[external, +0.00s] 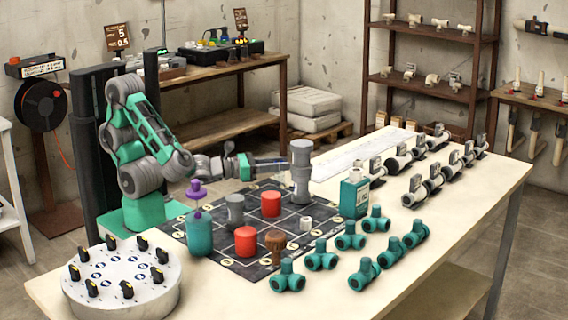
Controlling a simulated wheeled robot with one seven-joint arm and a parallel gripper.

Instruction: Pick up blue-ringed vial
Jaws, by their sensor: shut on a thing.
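My gripper (287,161) reaches right over the dark grid mat (190,228) and is shut on a tall grey flanged piece (301,172) at the mat's far right part. The grey piece is upright; I cannot tell whether its foot touches the mat. No blue ring can be made out on it or on any other piece at this size. A shorter grey flanged piece (235,212) stands on the mat to the left.
Red cylinders (271,204), a teal bottle (199,235), a purple-topped piece (196,190), a brown piece (275,247) and a small white piece (306,223) crowd the mat. A teal box (355,197) and several teal fittings (350,236) stand right. A round white tray (121,287) is front left.

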